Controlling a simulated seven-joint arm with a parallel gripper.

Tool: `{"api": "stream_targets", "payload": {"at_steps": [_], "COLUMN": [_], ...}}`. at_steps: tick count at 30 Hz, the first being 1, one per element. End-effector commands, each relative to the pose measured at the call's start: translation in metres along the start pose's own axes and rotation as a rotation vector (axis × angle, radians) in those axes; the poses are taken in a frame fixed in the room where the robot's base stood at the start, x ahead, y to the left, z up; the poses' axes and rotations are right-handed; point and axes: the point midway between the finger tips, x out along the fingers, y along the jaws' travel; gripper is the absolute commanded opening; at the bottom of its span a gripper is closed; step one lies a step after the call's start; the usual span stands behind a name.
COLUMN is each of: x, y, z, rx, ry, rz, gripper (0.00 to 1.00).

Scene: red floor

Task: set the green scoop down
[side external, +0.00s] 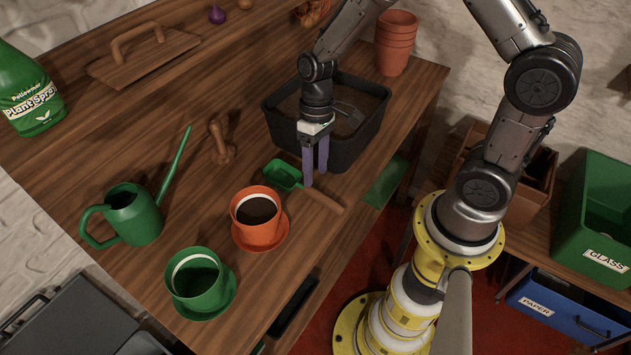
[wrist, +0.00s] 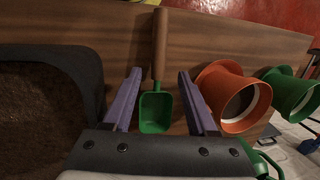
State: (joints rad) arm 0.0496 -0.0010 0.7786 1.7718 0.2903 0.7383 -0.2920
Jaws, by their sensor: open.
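The green scoop (side external: 284,175) lies on the wooden table in front of the black tub, its wooden handle (side external: 325,201) pointing toward the table's near right edge. My gripper (side external: 316,178) is over the scoop with its purple fingers pointing down. In the wrist view the fingers of my gripper (wrist: 158,92) are spread apart, with the green scoop (wrist: 156,112) between them and clear of both. The fingers are open and empty. Part of the scoop is hidden behind the fingers in the side view.
The black tub (side external: 372,131) of soil stands right behind the scoop. An orange pot (side external: 262,236) and a green pot (side external: 200,303) on saucers stand to the left and nearer. A watering can (side external: 133,216) and a wooden tool (side external: 221,142) are farther left.

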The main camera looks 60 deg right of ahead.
Motion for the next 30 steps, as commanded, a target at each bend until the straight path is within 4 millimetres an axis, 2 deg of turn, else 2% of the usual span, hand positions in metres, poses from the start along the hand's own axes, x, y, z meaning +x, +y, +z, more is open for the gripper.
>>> {"api": "stream_targets", "payload": {"at_steps": [1,6,14,17,20,24,27,30], "x": [-0.012,-0.044,-0.07,-0.087,-0.117,-0.165,-0.186,-0.196], "y": [0.0,0.0,0.0,-0.003,-0.009,-0.018,-0.02,-0.02], "z": [-0.001,-0.001,0.001,0.007,0.024,0.07,0.106,0.135], "rx": [0.0,0.001,0.001,-0.005,-0.016,-0.032,-0.038,-0.04], "ry": [0.005,0.003,0.003,0.034,0.111,0.27,0.383,0.482], "rz": [0.001,0.001,0.001,0.015,0.047,0.108,0.146,0.172], "gripper": [0.58,0.58,0.58,0.58,0.58,0.58,0.58,0.58]}}
